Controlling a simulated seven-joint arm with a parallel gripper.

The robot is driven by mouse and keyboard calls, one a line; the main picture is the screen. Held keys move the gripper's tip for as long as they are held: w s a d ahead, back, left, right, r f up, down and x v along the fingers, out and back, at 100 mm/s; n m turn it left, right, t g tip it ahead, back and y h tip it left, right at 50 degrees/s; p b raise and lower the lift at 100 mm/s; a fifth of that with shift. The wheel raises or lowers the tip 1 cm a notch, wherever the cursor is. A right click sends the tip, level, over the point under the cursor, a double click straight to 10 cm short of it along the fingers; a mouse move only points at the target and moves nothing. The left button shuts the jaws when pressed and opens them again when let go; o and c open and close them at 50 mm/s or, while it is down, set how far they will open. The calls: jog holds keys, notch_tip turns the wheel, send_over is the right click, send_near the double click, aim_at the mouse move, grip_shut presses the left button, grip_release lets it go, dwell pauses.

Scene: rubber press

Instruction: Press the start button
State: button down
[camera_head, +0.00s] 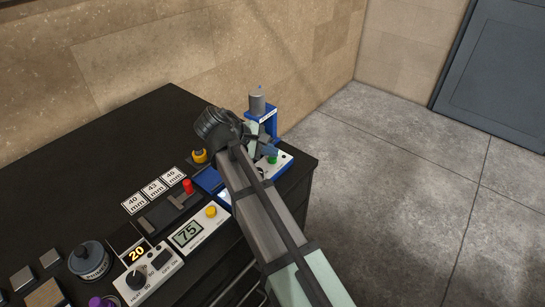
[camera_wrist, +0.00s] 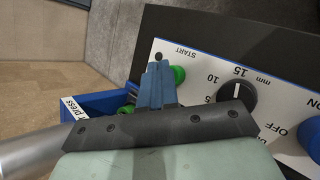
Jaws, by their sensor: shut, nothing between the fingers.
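The green start button (camera_head: 272,159) sits on the white control panel (camera_head: 285,165) at the table's right corner. In the wrist view the button (camera_wrist: 179,74) shows close beside my fingertips, below the upside-down START label, and is partly hidden by them. My gripper (camera_wrist: 157,62) is shut and empty, its blue-grey fingers together over the panel's edge. I cannot tell whether they touch the button. In the head view my gripper (camera_head: 266,144) is just behind the button, and its wrist hides part of the press.
The blue press (camera_head: 270,121) with a grey cylinder (camera_head: 257,103) stands behind my gripper. A black dial (camera_wrist: 237,97) and a blue ON/OFF knob (camera_wrist: 311,136) share the panel. A 75 display (camera_head: 187,233) and a 20 display unit (camera_head: 150,280) lie front left. The table's back left is clear.

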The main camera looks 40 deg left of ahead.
aim_at(270, 159)
jog(key=shift+f, duration=0.6)
dwell(0.6)
jog(key=shift+r, duration=1.4)
jog(key=shift+r, duration=2.4)
